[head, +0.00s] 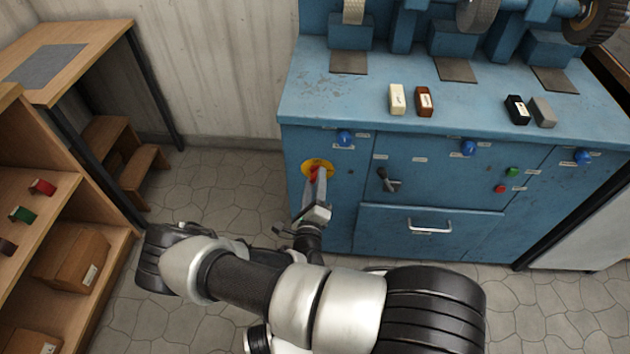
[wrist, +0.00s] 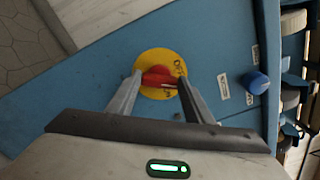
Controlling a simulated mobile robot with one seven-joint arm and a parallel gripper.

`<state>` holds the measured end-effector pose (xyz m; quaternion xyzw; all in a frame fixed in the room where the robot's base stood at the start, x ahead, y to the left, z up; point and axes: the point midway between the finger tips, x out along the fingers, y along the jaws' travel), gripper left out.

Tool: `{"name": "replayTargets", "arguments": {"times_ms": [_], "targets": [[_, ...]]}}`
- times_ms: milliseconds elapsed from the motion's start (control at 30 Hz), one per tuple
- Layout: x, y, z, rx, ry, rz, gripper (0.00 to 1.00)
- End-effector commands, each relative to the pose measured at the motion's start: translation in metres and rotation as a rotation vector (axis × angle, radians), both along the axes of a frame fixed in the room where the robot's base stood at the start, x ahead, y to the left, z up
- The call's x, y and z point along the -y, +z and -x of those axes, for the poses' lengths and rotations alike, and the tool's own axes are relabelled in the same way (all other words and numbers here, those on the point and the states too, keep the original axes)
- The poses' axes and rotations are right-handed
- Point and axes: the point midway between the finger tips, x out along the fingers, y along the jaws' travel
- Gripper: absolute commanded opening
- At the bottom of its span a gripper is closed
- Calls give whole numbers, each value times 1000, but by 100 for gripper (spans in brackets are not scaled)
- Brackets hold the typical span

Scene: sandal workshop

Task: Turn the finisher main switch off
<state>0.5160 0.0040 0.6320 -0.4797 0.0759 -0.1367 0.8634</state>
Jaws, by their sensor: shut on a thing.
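The finisher (head: 340,210) is a blue cabinet machine. On the left of its front is the main switch, a red handle on a round yellow plate (head: 309,166). In the wrist view the red handle (wrist: 160,77) lies across the yellow plate (wrist: 157,62), roughly level in that picture. My gripper (head: 316,178) reaches the switch from the front, and its fingers (wrist: 158,82) are shut on the red handle, one at each end. The lettering on the plate is partly hidden by the handle and fingers, so the marked position cannot be read for sure.
A blue knob (head: 345,138) sits above right of the switch. A black lever (head: 384,174), green button (head: 512,172) and red button (head: 500,188) are farther right. Several blocks, including a cream one (head: 397,99), lie on top. A wooden shelf (head: 110,248) stands left, with free floor between.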

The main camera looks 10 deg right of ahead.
Motion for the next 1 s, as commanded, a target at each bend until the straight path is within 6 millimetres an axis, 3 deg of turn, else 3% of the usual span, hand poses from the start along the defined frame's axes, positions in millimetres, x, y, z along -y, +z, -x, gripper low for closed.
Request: {"name": "replayTargets", "arguments": {"times_ms": [500, 1000], "targets": [[0, -3, 1, -134, 0, 404, 24], [0, -4, 1, -180, 0, 542, 24]]}}
